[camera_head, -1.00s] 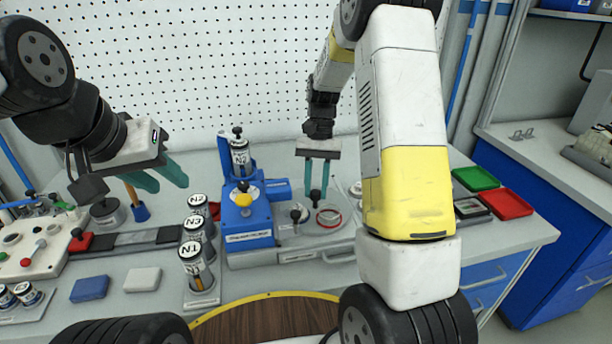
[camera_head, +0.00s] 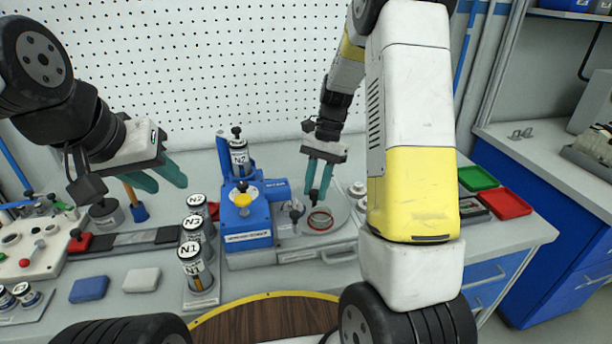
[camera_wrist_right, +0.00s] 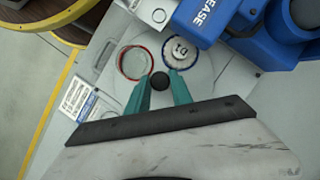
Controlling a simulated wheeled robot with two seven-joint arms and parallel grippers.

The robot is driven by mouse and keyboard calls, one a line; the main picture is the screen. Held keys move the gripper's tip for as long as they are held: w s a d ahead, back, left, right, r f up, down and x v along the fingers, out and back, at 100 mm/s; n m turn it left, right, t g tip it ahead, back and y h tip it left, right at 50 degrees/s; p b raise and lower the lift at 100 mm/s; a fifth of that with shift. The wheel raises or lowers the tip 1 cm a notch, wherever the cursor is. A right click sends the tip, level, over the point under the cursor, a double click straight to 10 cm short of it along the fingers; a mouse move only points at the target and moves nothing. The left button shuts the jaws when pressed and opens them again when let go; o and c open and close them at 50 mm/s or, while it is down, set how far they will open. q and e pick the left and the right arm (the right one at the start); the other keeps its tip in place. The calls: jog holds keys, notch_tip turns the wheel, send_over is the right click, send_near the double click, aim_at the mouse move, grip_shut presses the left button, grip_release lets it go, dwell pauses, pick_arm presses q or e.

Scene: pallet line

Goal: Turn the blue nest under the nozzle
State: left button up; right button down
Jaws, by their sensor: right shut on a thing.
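My right gripper (camera_head: 319,190) is shut on a small black knob (camera_wrist_right: 160,80) that stands on the pale round turntable (camera_wrist_right: 206,84). A nest with a red ring (camera_wrist_right: 134,62) lies beside the knob, and also shows in the head view (camera_head: 320,220). On the knob's other side a round part marked P1 (camera_wrist_right: 180,48) sits in a nest whose rim looks bluish. The blue dispenser (camera_head: 245,215) stands left of the turntable in the head view; its nozzle tip is not clearly visible. My left gripper (camera_head: 160,176) is open and empty above the bench's left side.
A blue block (camera_head: 89,289) and a white block (camera_head: 141,280) lie to the left. Green (camera_head: 477,178) and red (camera_head: 507,203) trays are at the right. A pegboard is behind.

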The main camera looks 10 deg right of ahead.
jog(key=shift+w, duration=0.1)
dwell(0.5)
jog(key=c, duration=1.1)
grip_release()
jog(key=shift+c, duration=0.2)
jog(key=v, duration=0.8)
jog(key=s+a+r+n+t, duration=0.1)
jog(key=s+r+n+t, duration=0.3)
jog(key=s, duration=0.6)
jog(key=s+a+r+n+t, duration=0.1)
jog(key=s+r+n+t, duration=0.4)
jog(key=s, duration=0.5)
notch_tip(320, 180, up, 2)
jog(key=shift+s+a+r+t+h, duration=0.2)
jog(key=shift+s+a+t+h, duration=0.1)
jog(key=shift+h, duration=0.1)
